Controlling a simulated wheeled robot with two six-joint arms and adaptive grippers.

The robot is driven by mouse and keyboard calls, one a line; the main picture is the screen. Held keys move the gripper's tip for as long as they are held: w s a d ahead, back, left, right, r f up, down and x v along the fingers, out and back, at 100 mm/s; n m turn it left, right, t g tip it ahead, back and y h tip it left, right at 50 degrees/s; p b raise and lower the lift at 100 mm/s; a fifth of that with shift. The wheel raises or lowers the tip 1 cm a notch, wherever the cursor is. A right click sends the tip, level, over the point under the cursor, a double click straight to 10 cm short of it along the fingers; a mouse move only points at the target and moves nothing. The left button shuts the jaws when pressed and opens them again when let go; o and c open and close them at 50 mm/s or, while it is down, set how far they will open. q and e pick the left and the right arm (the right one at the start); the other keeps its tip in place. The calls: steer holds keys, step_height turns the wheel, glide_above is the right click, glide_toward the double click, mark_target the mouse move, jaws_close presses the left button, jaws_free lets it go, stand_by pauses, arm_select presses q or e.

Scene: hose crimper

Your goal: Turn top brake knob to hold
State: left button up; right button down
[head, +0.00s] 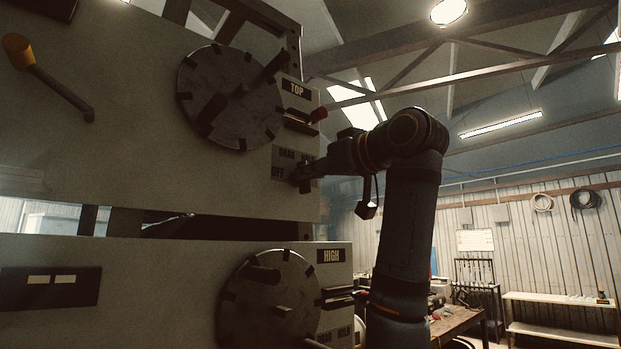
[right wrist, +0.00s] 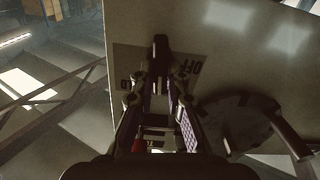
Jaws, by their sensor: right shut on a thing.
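The top brake knob (right wrist: 161,46) is a small dark handle on the label plate (head: 282,156) marked OFF, DRAG and HOLD, below the TOP sign (head: 297,90). My right gripper (head: 303,177) reaches it from the right and is shut on it. In the right wrist view the fingers (right wrist: 160,72) close around the knob, with OFF to its right and part of HOLD to its left. The gripper hides much of the knob and plate, so I cannot tell its exact setting. My left gripper is not in view.
A large round dial (head: 230,97) with a bar handle sits left of the plate. A red-tipped lever (head: 318,115) sticks out just above my right gripper. Right of my arm is open room.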

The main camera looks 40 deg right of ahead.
steer(key=shift+d+f+m+b, duration=0.15)
steer(key=shift+m+b, duration=0.5)
steer(key=shift+m, duration=1.2)
steer(key=shift+f+m+b, duration=0.1)
steer(key=shift+m+b, duration=0.55)
steer(key=shift+m, duration=1.2)
steer(key=c, duration=1.3)
jaws_free()
steer(key=shift+r, duration=0.15)
steer(key=shift+c, duration=0.2)
steer(key=s, duration=0.7)
steer(key=shift+s+d, duration=0.35)
steer(key=shift+w, duration=0.15)
